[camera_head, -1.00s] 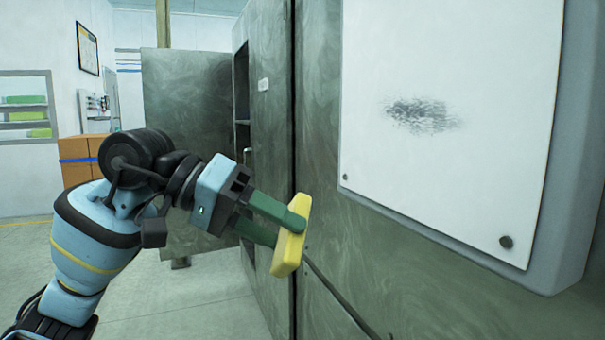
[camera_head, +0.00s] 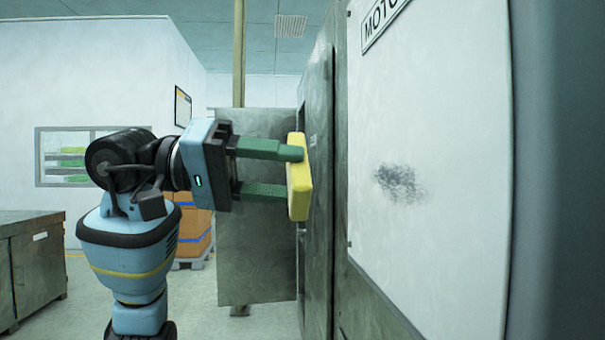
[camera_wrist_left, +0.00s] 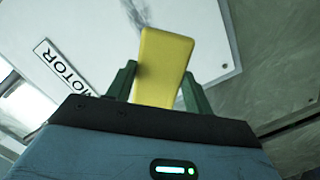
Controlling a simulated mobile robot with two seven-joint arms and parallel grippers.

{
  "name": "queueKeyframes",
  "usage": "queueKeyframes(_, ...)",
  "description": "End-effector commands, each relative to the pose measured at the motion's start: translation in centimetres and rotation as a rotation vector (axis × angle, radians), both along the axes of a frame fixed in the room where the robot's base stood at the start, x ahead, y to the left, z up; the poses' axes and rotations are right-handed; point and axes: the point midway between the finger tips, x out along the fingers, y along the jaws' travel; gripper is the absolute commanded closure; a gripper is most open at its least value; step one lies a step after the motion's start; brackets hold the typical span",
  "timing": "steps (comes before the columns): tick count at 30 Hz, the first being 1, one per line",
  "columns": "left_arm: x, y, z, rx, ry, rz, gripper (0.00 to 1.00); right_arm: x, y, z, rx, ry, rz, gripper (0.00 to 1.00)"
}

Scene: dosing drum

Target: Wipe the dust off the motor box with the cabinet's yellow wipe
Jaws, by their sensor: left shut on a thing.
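My left gripper (camera_head: 272,170) is shut on the yellow wipe (camera_head: 299,177), which stands upright across its green fingertips. In the left wrist view the wipe (camera_wrist_left: 163,66) sits between the two fingers. The motor box (camera_head: 440,250) fills the right side of the head view, with a white front and part of a "MOTOR" label. A dark dust patch (camera_head: 399,184) is on its front. The wipe is left of the patch and looks apart from the box. My right gripper is out of view.
An open grey-green cabinet door (camera_head: 250,235) stands behind the wipe. Orange boxes (camera_head: 192,225) are behind my left arm. A low grey-green cabinet (camera_head: 38,265) is at the left. The floor between them looks clear.

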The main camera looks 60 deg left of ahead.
Motion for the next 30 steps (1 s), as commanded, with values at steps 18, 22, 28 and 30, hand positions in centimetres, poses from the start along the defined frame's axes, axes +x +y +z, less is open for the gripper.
queueKeyframes(18,2.1,-1.2,0.2,-0.001,-0.001,-0.003,0.67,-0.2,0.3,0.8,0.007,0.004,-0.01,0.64)
queueKeyframes(22,3.3,-1.8,0.1,-0.001,-0.001,-0.003,0.67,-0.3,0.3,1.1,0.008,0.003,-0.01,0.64)
queueKeyframes(28,4.6,-2.5,0.1,-0.001,-0.001,-0.001,0.67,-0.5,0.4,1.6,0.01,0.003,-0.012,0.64)
queueKeyframes(30,4.9,-2.6,0.1,-0.001,-0.002,-0.002,0.67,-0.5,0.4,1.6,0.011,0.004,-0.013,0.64)
